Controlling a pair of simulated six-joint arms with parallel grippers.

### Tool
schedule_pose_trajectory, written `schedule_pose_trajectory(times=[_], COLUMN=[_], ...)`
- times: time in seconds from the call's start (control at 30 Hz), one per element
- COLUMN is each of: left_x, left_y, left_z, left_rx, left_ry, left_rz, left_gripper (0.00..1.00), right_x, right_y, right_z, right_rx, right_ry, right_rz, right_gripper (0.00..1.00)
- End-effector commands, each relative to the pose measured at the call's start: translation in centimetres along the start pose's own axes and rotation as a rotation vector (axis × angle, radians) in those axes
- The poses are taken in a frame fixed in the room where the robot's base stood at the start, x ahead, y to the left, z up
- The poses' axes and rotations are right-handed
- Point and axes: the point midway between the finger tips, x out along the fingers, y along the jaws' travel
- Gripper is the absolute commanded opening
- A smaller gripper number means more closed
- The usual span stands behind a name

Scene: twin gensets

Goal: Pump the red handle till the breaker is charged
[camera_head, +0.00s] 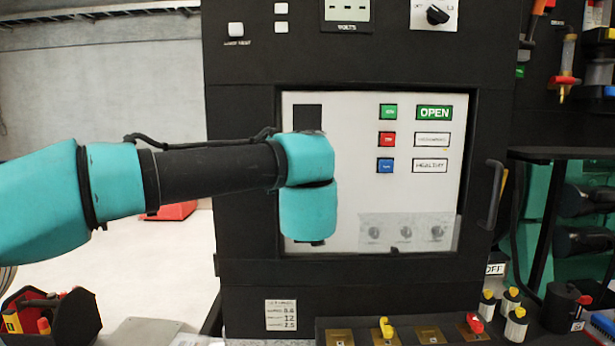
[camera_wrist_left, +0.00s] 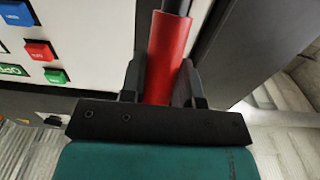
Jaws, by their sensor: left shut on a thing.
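In the left wrist view the red handle (camera_wrist_left: 168,50) stands between the two dark fingers of my left gripper (camera_wrist_left: 163,82), which is shut on it. A dark shaft runs on from the handle's far end. In the head view my left wrist covers the handle and the fingers. The breaker's pale front panel (camera_head: 345,180) carries green, red and blue buttons. Beside them are a green OPEN sign (camera_head: 434,113), a white label (camera_head: 432,140) too small to read surely, and a HEALTHY label (camera_head: 430,166). My right gripper is not in view.
The black cabinet (camera_head: 240,120) frames the panel, with a grab handle (camera_head: 495,193) on its right. A bench (camera_head: 345,336) with yellow and red switches runs along the front. A tool caddy (camera_head: 85,318) is at lower left. Hanging tools are at upper right.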

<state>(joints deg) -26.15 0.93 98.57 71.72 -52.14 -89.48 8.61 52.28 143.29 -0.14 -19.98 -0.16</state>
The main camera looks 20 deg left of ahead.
Motion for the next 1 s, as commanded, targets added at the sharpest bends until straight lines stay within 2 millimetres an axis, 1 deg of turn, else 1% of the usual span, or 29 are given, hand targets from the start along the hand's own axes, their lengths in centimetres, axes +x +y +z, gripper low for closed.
schedule_pose_trajectory(times=[0.1,0.23,0.33,0.57,0.63,0.77,0.9,1.0], left_x=[-1.9,-3.7,-4.2,-4.1,-4.3,-5.6,-7.2,-7.8], left_y=[0.1,0.1,0.0,0.0,0.0,0.1,0.1,0.0], left_z=[1.4,2.8,3.1,3.1,3.4,5.0,7.4,8.2], left_rx=[0.002,0.002,0.000,0.000,0.001,0.004,0.005,0.003], left_ry=[-0.002,-0.004,-0.003,-0.003,-0.003,-0.004,-0.006,-0.006], left_rz=[0.004,0.004,0.002,0.001,0.002,0.004,0.004,0.002], left_gripper=[0.03,0.03,0.03,0.03,0.03,0.03,0.03,0.03], right_x=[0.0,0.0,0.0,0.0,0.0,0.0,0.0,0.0], right_y=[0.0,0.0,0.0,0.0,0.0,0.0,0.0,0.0], right_z=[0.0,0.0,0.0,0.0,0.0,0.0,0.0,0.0], right_rx=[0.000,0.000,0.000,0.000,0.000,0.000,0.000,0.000], right_ry=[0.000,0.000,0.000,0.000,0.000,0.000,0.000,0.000], right_rz=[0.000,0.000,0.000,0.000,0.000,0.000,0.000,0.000], right_gripper=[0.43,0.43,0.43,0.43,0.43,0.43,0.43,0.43])
